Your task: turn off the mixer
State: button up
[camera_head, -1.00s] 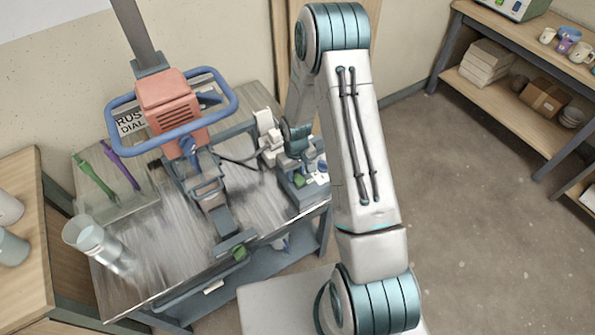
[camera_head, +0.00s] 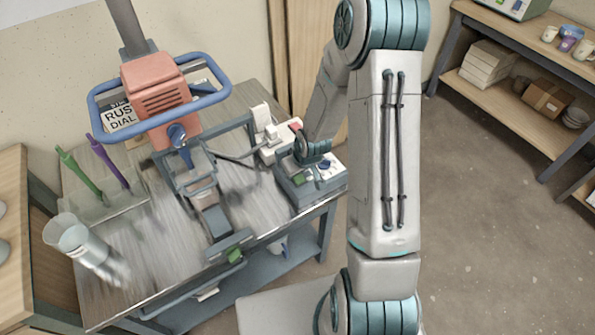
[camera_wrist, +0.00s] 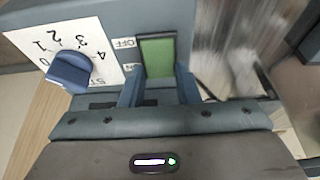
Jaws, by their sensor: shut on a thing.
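The mixer (camera_head: 160,97) has a red motor housing inside a blue ring handle, standing over the bench at the left. A grey control box (camera_head: 315,187) stands at the bench's right end. In the wrist view its green switch (camera_wrist: 157,57) sits beside upside-down OFF and ON labels, and a blue dial (camera_wrist: 68,72) on a numbered white plate is to the left. My gripper (camera_wrist: 158,88) has one blue-grey finger on each side of the green switch, closed on it. Which way the switch is tipped I cannot tell. In the head view my fingertips are not clear.
A clear cylinder (camera_head: 73,240) and upright green (camera_head: 80,173) and purple (camera_head: 107,160) tools are on the left of the bench. A partly hidden sign (camera_head: 120,115) is behind the mixer. Shelves with mugs and boxes stand right; the floor between is clear.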

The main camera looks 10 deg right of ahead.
jog(key=o, duration=1)
jog(key=shift+r, duration=0.15)
jog(key=shift+p+v, duration=1.4)
jog(key=shift+v, duration=5.35)
jog(key=shift+d, duration=0.1)
